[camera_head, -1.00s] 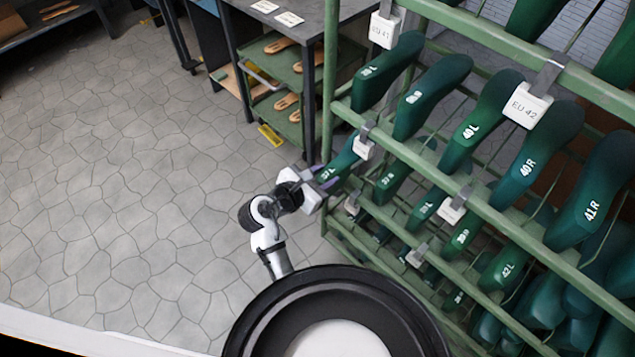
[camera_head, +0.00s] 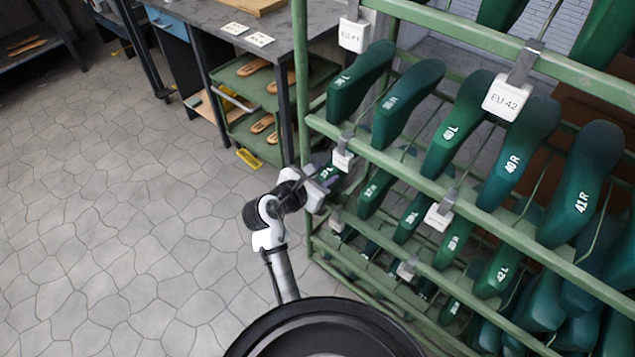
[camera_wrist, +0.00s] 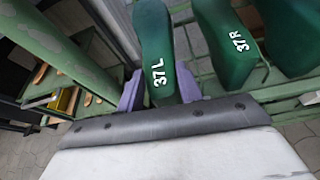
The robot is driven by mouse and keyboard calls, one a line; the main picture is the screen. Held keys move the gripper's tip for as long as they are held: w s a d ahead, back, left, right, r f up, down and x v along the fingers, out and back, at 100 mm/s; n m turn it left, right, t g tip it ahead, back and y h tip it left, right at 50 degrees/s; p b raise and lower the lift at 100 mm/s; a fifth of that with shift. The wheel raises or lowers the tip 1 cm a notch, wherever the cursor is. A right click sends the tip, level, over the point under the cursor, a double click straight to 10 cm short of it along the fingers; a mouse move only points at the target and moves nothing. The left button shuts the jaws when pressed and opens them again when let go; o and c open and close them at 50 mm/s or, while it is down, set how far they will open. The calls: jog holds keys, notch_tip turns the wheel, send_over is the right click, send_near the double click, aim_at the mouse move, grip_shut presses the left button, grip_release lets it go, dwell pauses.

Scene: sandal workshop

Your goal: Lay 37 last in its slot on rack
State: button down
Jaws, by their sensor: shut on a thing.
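The green last marked 37 L (camera_wrist: 155,60) stands between the two purple fingers of my gripper (camera_wrist: 160,90) in the wrist view, and the gripper is shut on its near end. In the head view my gripper (camera_head: 322,184) is at the left end of the green rack (camera_head: 400,165), below its upper rail, and the held last (camera_head: 327,171) is mostly hidden behind it. The last marked 37 R (camera_wrist: 238,42) lies just right of the held one; it also shows in the head view (camera_head: 372,192). Whether the held last rests on the rack is not clear.
Several other green lasts, such as 40 L (camera_head: 452,130) and 41 R (camera_head: 582,190), fill the rack rows to the right. White size tags, one reading EU 42 (camera_head: 507,98), hang on the rails. A dark workbench (camera_head: 270,35) stands behind left. Floor (camera_head: 120,220) at left is clear.

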aim_at(333, 171)
jog(key=shift+w+d+b, duration=0.6)
jog(key=shift+w, duration=0.2)
jog(key=shift+w+d+b, duration=0.55)
jog(key=shift+w+b, duration=0.05)
jog(key=shift+w, duration=0.2)
jog(key=shift+f, duration=0.8)
jog(key=shift+f+p, duration=0.45)
jog(key=shift+p, duration=0.05)
jog(key=c, duration=0.9)
grip_release()
jog(key=shift+o, duration=0.2)
jog(key=shift+s+f, duration=0.1)
